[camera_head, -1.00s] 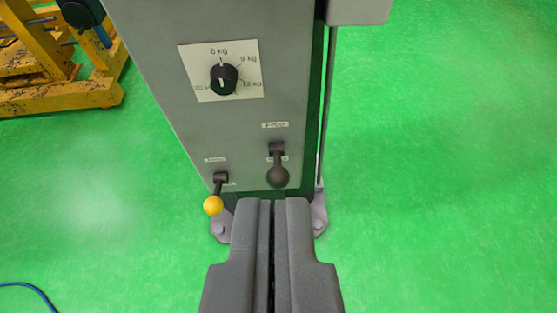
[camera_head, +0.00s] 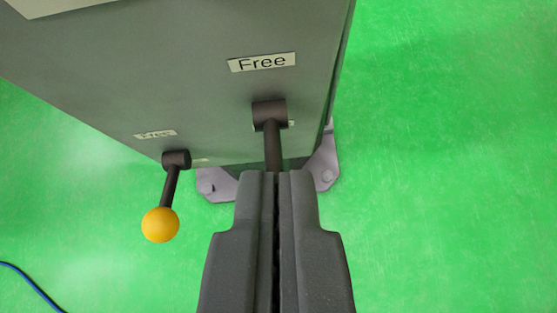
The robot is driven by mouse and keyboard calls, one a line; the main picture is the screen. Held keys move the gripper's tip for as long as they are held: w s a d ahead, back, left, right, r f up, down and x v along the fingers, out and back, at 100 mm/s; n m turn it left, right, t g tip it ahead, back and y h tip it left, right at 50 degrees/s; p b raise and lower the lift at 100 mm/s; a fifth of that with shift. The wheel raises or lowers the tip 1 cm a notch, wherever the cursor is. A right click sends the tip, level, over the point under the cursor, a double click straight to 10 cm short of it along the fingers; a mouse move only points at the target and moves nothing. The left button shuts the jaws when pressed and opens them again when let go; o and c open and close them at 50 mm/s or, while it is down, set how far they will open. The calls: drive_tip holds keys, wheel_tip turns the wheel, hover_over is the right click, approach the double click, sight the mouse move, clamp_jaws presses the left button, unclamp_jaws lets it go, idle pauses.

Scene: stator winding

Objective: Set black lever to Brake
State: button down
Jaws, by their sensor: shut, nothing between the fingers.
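The black lever (camera_head: 272,140) is on the grey machine panel, below a label reading "Free" (camera_head: 262,62). Its shaft points downward in the picture from a dark pivot. Its ball end is hidden behind my gripper (camera_head: 277,175). My gripper is shut with nothing between its fingers, and its tips overlap the lower shaft in the picture. I cannot tell whether they touch the lever. A smaller label beside the pivot is mostly covered.
A second lever with a yellow ball (camera_head: 160,225) hangs to the left, below its own small label (camera_head: 155,135). The machine's grey foot (camera_head: 325,170) is bolted to the green floor (camera_head: 450,180). A blue cable (camera_head: 30,285) lies at lower left. Floor to the right is clear.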

drive_tip(key=shift+w+f, duration=0.1)
drive_tip(key=shift+w, duration=0.05)
hover_over(273, 157)
drive_tip(key=f, duration=0.5)
drive_tip(key=shift+s+d, duration=0.3)
drive_tip(key=shift+s, duration=0.05)
drive_tip(key=shift+s+a+f+p, duration=0.15)
drive_tip(key=shift+s+f, duration=0.15)
drive_tip(key=shift+f, duration=0.25)
drive_tip(key=shift+s+d+f+p, duration=0.1)
drive_tip(key=shift+s+f, duration=0.15)
drive_tip(key=shift+f, duration=0.3)
drive_tip(key=shift+s+a+f+p, duration=0.15)
drive_tip(key=shift+s+f, duration=0.15)
drive_tip(key=shift+f, duration=0.25)
drive_tip(key=shift+f, duration=0.1)
